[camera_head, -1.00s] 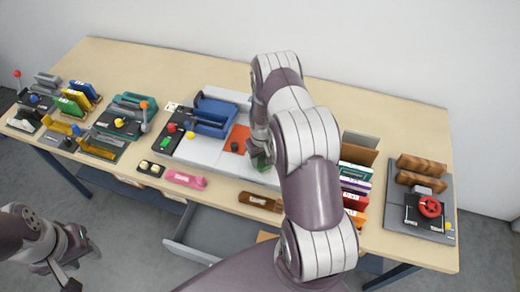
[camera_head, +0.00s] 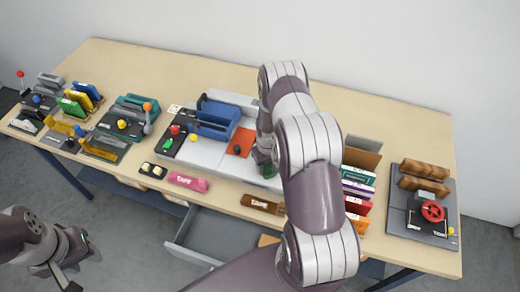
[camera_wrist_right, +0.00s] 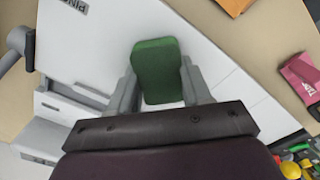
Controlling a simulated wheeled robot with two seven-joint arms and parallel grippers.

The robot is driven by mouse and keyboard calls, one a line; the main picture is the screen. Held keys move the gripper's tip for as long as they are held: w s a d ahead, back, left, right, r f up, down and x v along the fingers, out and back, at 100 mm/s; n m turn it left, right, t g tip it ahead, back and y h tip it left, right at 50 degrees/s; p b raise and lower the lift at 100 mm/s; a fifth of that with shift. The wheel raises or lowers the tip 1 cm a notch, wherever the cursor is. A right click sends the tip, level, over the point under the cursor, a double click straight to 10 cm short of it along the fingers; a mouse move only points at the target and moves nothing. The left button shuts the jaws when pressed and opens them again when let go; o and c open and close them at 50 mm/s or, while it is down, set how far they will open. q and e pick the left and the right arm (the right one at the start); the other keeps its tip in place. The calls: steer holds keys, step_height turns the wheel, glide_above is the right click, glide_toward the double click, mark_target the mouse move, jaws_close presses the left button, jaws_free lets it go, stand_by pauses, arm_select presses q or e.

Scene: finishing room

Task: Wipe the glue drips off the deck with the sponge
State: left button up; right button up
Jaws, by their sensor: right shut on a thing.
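The green sponge (camera_wrist_right: 158,68) is between the fingers of my right gripper (camera_wrist_right: 158,88), which is shut on it. In the head view the sponge (camera_head: 268,170) shows as a small green bit below my right gripper (camera_head: 264,155), low over the right part of the pale grey deck (camera_head: 203,154). I cannot tell whether it touches the deck. My right arm hides the deck's right end. I cannot make out glue drips for certain. My left gripper (camera_head: 76,258) is open and empty, away from the table at the lower left.
A blue holder (camera_head: 216,120) and an orange-red patch (camera_head: 241,139) with a dark knob are on the deck. A pink tape piece (camera_head: 188,182) and a brown one (camera_head: 262,204) lie at the front edge. An open drawer (camera_head: 205,236) juts out below. Upright folders (camera_head: 357,190) stand right of my arm.

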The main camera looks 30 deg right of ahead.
mark_target(265, 166)
steer(key=shift+w+a+r+p, duration=0.2)
steer(key=shift+w+r+p, duration=0.1)
steer(key=shift+r, duration=0.2)
steer(key=shift+w+a+r+p, duration=0.15)
steer(key=shift+w+a+r, duration=0.1)
steer(key=shift+r, duration=0.2)
steer(key=shift+s+d+r+p, duration=0.15)
steer(key=shift+r+p, duration=0.2)
steer(key=shift+r, duration=0.2)
steer(key=shift+s+a+r+p, duration=0.1)
steer(key=shift+r+p, duration=0.2)
steer(key=shift+r, duration=0.25)
steer(key=shift+w+r+p, duration=0.15)
steer(key=shift+r+p, duration=0.75)
steer(key=shift+r, duration=0.5)
steer(key=shift+d+r, duration=0.1)
steer(key=shift+r, duration=0.35)
